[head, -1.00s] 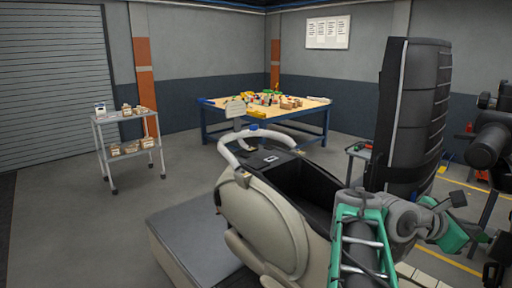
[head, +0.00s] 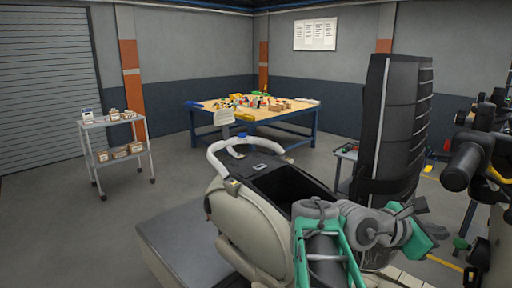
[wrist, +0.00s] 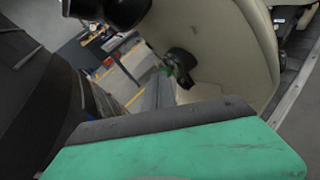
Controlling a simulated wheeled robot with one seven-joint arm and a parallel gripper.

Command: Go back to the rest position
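My arm (head: 326,255), grey and green, is folded at the lower right of the head view, in front of a cream body. Its links bend toward a green end part (head: 415,240) on the right. In the wrist view a green block with a dark grey edge (wrist: 180,145) fills the bottom, and no pair of fingertips shows. Nothing is visibly held. The cream shell (wrist: 205,45) of the body stands large above the block.
The cream body (head: 250,215) has a white handle and an open black box. A tall black ridged column (head: 395,130) rises beside my arm. A workbench (head: 285,115) with small parts and a shelf cart (head: 108,121) stand behind. Dark equipment (head: 470,160) crowds the right; the left floor is clear.

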